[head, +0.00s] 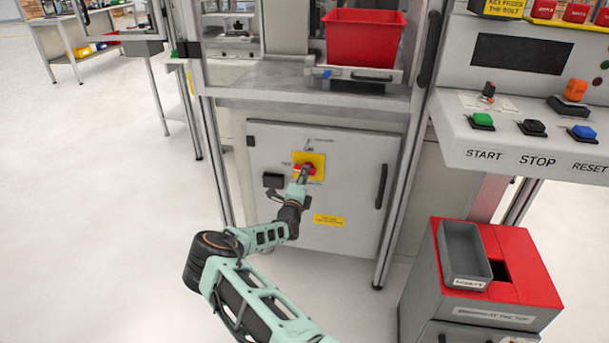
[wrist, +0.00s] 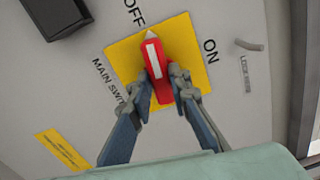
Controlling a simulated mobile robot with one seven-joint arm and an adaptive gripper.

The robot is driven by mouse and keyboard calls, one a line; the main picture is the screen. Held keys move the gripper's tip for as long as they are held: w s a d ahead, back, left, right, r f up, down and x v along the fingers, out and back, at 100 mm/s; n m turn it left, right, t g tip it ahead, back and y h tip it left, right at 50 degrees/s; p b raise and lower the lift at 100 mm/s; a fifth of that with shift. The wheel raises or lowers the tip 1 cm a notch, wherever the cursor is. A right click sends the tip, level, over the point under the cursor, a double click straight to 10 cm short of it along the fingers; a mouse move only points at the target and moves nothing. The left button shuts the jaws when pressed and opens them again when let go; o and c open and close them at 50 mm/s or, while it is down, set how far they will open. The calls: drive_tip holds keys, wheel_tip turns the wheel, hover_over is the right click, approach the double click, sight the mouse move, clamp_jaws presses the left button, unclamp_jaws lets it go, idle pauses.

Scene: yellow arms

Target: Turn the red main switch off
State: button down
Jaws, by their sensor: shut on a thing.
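The red main switch (wrist: 155,62) is a rotary handle with a white stripe on a yellow plate (wrist: 125,72). In the wrist view the stripe points up and slightly left, towards the word OFF; the word ON is to the right. My gripper (wrist: 165,89) is shut on the handle, one finger on each side of its lower part. In the head view the yellow plate (head: 318,158) is on the grey cabinet door (head: 345,190), and my gripper (head: 303,175) reaches it from below, partly hiding the switch.
The door has a dark handle (head: 381,187) at right and a black box (head: 273,180) left of the switch. A red bin (head: 362,38) stands above. A red-topped cabinet (head: 535,265) stands at right, below a button panel (head: 530,135). The floor at left is clear.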

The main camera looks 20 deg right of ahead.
drive_tip(key=shift+n, duration=0.6)
drive_tip(key=c, duration=1.8)
unclamp_jaws()
drive_tip(key=v, duration=1.2)
